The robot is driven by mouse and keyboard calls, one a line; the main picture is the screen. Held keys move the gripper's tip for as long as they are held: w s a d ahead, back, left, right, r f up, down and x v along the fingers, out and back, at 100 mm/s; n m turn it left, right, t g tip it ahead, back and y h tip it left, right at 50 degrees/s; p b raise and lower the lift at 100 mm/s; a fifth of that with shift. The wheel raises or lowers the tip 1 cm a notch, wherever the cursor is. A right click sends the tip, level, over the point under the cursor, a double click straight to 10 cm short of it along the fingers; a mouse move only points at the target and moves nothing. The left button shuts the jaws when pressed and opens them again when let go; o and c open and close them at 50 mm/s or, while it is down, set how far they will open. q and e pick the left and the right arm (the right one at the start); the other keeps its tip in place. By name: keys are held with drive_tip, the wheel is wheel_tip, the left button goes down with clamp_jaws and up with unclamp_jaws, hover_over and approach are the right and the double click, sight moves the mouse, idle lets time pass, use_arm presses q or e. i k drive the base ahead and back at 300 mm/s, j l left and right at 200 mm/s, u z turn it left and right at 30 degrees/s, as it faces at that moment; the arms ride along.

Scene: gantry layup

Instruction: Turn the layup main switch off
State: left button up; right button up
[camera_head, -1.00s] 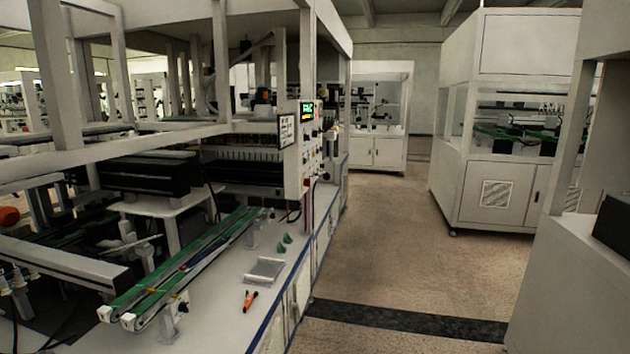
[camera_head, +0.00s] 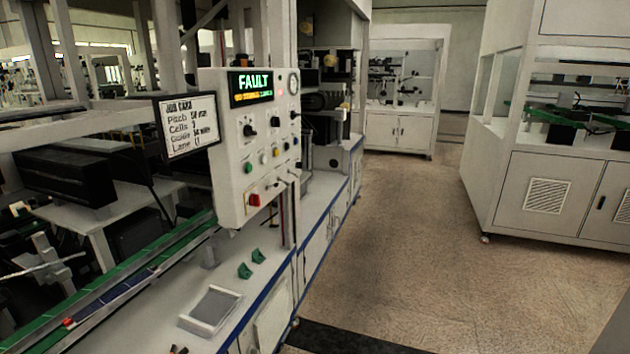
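The white control panel (camera_head: 230,165) stands upright on the left machine, seen at an angle. Its display (camera_head: 251,85) reads "FAULT" in green with a smaller line below. A job card (camera_head: 188,124) hangs at the panel's left side. Neither of my grippers is in view.
A grey tray (camera_head: 210,309) and two green pieces (camera_head: 258,256) lie on the white bench top below the panel. A conveyor (camera_head: 120,283) runs along the left. Open floor (camera_head: 400,240) lies right of the bench, with a white enclosed machine (camera_head: 560,180) beyond it.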

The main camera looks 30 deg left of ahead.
sight(254, 201)
drive_tip(key=i+u, duration=0.2)
drive_tip(key=i, duration=0.25)
drive_tip(key=i+l+u, duration=0.25)
drive_tip(key=i, duration=0.2)
drive_tip(key=i+l+u, duration=0.2)
drive_tip(key=i, duration=0.2)
